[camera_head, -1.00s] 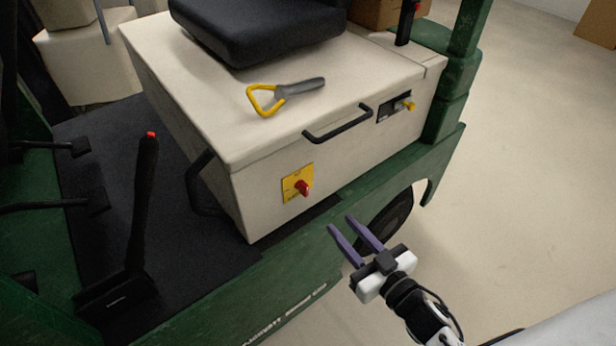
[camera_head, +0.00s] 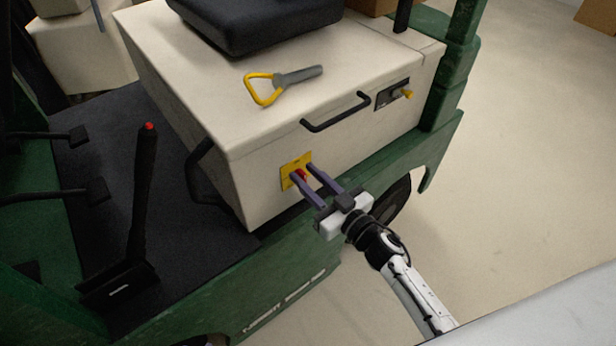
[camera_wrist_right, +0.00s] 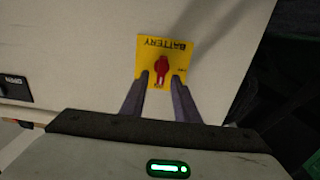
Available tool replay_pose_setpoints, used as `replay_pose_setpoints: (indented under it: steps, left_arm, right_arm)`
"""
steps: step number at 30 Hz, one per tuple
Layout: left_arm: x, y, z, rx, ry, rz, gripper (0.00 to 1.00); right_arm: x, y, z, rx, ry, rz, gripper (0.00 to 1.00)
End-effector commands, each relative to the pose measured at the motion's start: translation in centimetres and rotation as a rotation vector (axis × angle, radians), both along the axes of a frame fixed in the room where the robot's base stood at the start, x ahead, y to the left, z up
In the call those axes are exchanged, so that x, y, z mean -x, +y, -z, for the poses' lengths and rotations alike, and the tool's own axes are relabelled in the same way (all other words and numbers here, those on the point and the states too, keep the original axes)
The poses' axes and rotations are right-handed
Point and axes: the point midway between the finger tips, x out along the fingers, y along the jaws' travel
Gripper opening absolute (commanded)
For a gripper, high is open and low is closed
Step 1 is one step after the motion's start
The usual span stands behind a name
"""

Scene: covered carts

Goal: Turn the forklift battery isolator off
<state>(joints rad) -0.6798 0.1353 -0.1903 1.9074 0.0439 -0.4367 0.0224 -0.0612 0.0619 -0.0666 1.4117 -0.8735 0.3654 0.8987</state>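The battery isolator is a red rotary knob (camera_wrist_right: 161,66) on a yellow plate (camera_head: 287,177) on the white battery cover's side. It also shows in the right wrist view as a yellow plate marked BATTERY (camera_wrist_right: 150,47). My right gripper (camera_head: 301,171) reaches the plate with its two purple fingers apart. In the right wrist view its fingertips (camera_wrist_right: 161,78) are on either side of the knob's lower part; whether they touch it I cannot tell. In the head view the fingers partly hide the knob. My left gripper is not in view.
A yellow-handled tool (camera_head: 281,84) lies on the white cover (camera_head: 200,100). A black lever (camera_head: 142,195) stands on the left.

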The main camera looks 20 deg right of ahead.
Motion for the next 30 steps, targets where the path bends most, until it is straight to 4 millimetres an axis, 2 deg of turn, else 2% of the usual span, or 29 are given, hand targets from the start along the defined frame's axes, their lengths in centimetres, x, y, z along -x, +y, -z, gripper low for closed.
replay_pose_setpoints:
  steps: [6,11,12,22,30]
  left_arm:
    - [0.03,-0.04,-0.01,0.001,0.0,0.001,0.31]
    - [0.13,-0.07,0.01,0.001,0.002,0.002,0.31]
    - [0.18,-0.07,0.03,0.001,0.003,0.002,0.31]
    - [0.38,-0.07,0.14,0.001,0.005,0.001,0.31]
    - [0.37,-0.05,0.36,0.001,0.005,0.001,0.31]
  right_arm:
    - [-0.02,0.03,0.0,-0.001,0.0,0.0,0.28]
    - [0.0,0.02,0.0,-0.001,0.0,0.0,0.01]
    - [0.01,0.02,0.0,-0.001,0.0,0.0,0.0]
    - [0.04,0.06,0.02,0.026,-0.01,0.0,0.0]
    - [0.15,0.34,0.13,0.166,-0.059,-0.001,0.0]
